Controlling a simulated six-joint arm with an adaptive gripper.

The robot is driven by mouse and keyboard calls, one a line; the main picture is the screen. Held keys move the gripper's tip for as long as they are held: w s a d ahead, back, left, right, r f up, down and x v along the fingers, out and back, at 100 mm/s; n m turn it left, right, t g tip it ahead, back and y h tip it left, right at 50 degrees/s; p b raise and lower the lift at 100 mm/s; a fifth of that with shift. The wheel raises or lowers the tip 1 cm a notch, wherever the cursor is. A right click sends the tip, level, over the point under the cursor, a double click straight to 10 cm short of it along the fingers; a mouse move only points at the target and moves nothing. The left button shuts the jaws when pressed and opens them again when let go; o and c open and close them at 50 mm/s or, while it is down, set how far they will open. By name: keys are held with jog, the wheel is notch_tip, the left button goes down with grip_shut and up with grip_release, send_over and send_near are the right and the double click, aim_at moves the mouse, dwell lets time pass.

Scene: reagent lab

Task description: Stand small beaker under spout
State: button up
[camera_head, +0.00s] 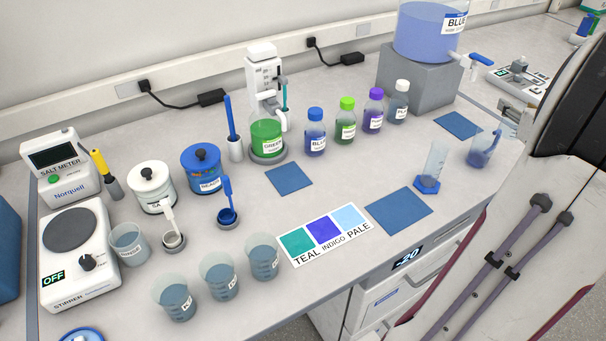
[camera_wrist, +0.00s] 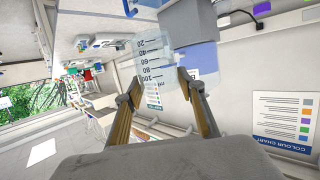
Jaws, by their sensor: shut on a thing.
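In the wrist view my gripper (camera_wrist: 159,82) is shut on a clear small beaker (camera_wrist: 152,58) with printed graduations. The view is upside down, and the beaker's marks read inverted in it. The large blue-filled carboy (camera_head: 428,32) stands on a grey block (camera_head: 415,80) at the back right. Its white spout (camera_head: 456,57) with a blue tap handle (camera_head: 481,61) points right. A blue mat (camera_head: 458,125) lies on the bench in front of the block. In the head view my gripper (camera_head: 512,106) shows at the right; I cannot make out the held beaker there clearly.
A clear vessel with blue in it (camera_head: 482,152) and a measuring cylinder (camera_head: 431,165) are close to the blue mat. Several capped bottles (camera_head: 345,125) stand left of the block. A colour card (camera_head: 325,234) and labelled beakers (camera_head: 219,280) are at the front.

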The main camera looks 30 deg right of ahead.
jog(key=s+a+f+m+g+h, duration=0.15)
jog(key=s+a+m+g, duration=0.25)
jog(key=s, duration=0.5)
jog(key=s+a+m+g+h, duration=0.3)
jog(key=s+a+m+g, duration=0.1)
jog(key=s, duration=0.6)
jog(key=w+r+n+t+y, duration=0.2)
jog(key=w+n+t+y, duration=0.35)
jog(key=w, duration=1.25)
jog(key=w+a+f+n+t+y, duration=0.1)
jog(key=w+a+n+t+y, duration=0.15)
jog(key=w, duration=0.25)
jog(key=w+a+f+n+t+y, duration=0.1)
jog(key=w+a+n+t, duration=0.1)
jog(key=w+n+t, duration=0.3)
jog(key=w+a+f+n+g+y, duration=0.2)
jog(key=a+f+n+y, duration=0.3)
jog(key=a, duration=0.5)
jog(key=w+a+f+n+g+y, duration=0.1)
jog(key=w+a+f+n+y, duration=0.3)
jog(key=a+f+y, duration=0.3)
jog(key=a+n+y, duration=0.1)
jog(key=a, duration=0.2)
jog(key=shift+f+g, duration=0.2)
jog(key=shift+g, duration=0.2)
